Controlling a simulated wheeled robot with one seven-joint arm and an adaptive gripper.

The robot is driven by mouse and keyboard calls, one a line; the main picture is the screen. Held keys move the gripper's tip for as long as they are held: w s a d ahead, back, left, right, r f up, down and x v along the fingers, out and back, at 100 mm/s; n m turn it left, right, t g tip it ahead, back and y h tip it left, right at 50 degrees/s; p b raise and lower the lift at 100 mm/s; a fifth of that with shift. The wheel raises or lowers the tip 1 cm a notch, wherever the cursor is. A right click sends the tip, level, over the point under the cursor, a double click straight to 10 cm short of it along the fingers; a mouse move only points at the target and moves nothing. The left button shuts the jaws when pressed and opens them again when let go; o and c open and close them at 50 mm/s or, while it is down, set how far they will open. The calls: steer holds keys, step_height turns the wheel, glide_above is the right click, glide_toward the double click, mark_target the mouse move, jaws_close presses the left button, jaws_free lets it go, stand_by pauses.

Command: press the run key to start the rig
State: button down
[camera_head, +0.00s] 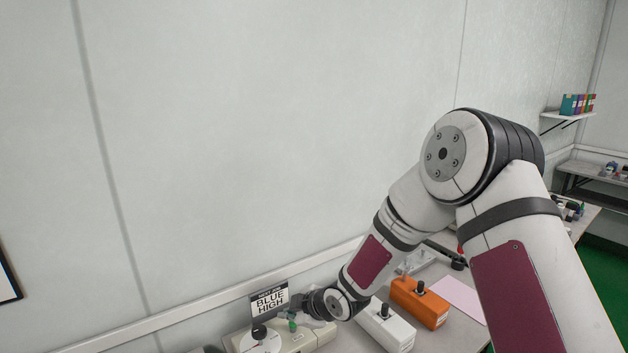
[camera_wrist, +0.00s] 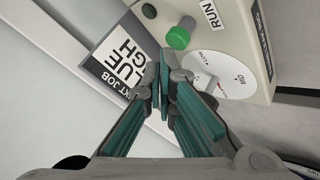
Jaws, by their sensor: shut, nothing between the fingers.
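The rig is a cream tester (camera_head: 312,338) at the bottom of the head view, and its panel (camera_wrist: 236,38) fills the upper right of the wrist view. A green key (camera_wrist: 178,38) stands on the panel, near a RUN label (camera_wrist: 212,14). A white dial (camera_wrist: 228,80) with LOW and MID marks is beside it. My gripper (camera_wrist: 163,58) is shut and empty, its tips close to the green key in the wrist picture. I cannot tell whether they touch. In the head view my gripper (camera_head: 294,314) is small and partly hidden by its wrist.
A sign (camera_head: 268,303) reading BLUE HIGH stands behind the tester; it also shows in the wrist view (camera_wrist: 118,55). A white tester (camera_head: 390,330) and an orange tester (camera_head: 418,304) stand to the right. A pink sheet (camera_head: 458,297) lies beyond them. The wall is close behind.

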mark_target(291, 325)
steer(key=shift+f+b, duration=0.3)
steer(key=shift+f, duration=0.2)
stand_by(0.7)
steer(key=shift+r, duration=0.1)
steer(key=shift+r+p, duration=0.4)
steer(key=shift+r, duration=0.45)
step_height(291, 325, up, 6)
steer(key=p, duration=0.2)
steer(key=shift+p, duration=0.3)
